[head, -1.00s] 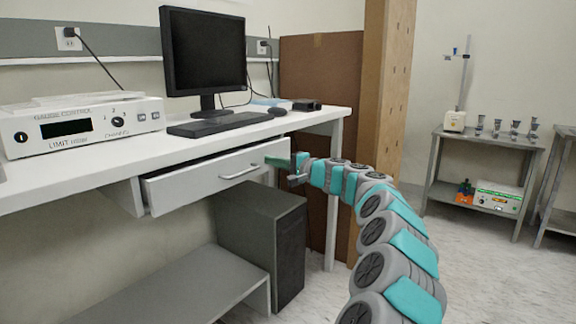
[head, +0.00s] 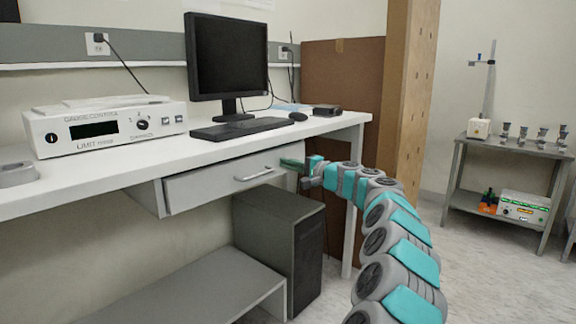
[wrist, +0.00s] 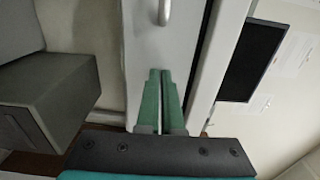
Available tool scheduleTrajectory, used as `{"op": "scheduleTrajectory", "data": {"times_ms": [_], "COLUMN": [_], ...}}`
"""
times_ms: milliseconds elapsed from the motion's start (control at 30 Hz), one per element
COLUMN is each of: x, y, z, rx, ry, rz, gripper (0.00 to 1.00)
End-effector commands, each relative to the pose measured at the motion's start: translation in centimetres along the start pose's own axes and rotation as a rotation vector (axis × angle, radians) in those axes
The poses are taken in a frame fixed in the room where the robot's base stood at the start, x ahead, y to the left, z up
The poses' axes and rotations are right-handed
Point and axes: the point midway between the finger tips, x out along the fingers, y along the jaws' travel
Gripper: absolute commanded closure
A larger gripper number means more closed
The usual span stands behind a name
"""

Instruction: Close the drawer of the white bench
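The white bench (head: 90,178) has a drawer (head: 210,186) under its top, with a metal bar handle (head: 254,174). The drawer front sits close under the bench top and looks nearly flush; I cannot tell whether a small gap is left. My gripper (head: 287,162) is at the right end of the drawer front, right of the handle. In the wrist view the green fingers of my gripper (wrist: 160,72) are together, empty, with their tips at or very near the drawer front (wrist: 143,45). The handle (wrist: 165,12) lies beyond the tips. Contact is hard to judge.
A dark computer case (head: 285,240) stands below the drawer beside a low grey shelf (head: 200,290). A monitor (head: 228,60), keyboard (head: 240,129) and gauge controller (head: 105,127) are on the bench. A wooden post (head: 408,100) stands behind my arm. Floor shows at right.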

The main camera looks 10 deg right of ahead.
Motion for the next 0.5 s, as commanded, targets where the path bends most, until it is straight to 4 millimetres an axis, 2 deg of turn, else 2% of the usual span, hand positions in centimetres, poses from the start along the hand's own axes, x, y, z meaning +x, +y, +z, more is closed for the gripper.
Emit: {"op": "scheduleTrajectory", "data": {"times_ms": [500], "x": [-7.8], "y": [0.0], "z": [-0.4], "rx": [0.002], "ry": [-0.003], "rz": [-0.002], "gripper": [1.0]}}
